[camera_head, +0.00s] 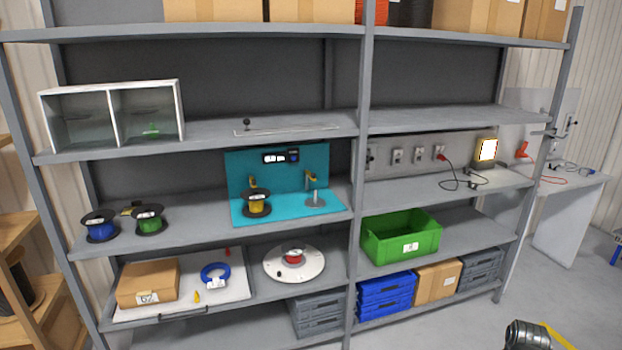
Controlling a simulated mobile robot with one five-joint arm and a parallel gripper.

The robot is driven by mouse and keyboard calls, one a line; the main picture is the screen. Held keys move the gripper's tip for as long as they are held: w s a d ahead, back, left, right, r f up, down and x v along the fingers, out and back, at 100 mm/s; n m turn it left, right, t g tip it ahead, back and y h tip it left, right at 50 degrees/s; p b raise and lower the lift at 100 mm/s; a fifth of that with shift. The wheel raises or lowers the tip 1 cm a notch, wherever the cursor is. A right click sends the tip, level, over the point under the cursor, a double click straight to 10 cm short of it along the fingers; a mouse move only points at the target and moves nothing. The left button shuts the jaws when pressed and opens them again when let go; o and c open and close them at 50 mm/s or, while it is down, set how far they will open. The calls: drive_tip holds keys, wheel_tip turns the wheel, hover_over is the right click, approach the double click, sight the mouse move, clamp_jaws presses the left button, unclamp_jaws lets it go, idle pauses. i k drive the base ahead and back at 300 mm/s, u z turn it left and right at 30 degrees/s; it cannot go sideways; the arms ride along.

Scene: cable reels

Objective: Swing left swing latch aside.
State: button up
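I cannot surely pick out the left swing latch at this size. A teal station (238,165) on the middle shelf has a small yellow part (252,181) on its left, behind a yellow reel (257,204). A second yellow part (311,176) tops a grey post (312,192) on its right. Whether either is a latch, I cannot tell. My gripper's fingers do not show; only a dark and yellow part of my arm shows at the bottom right, apart from the shelves.
A glass-fronted white case (180,105) stands upper left. Blue (100,228) and green (149,220) reels stand left of the station. Below are a cardboard box (148,283), a blue ring (215,275) and a round white turntable (275,267). A green crate (385,243) stands right of the upright.

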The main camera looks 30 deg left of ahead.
sight(253, 181)
drive_tip(key=z, duration=0.35)
drive_tip(key=i, duration=1.25)
drive_tip(key=u, duration=3.25)
drive_tip(key=i, duration=0.95)
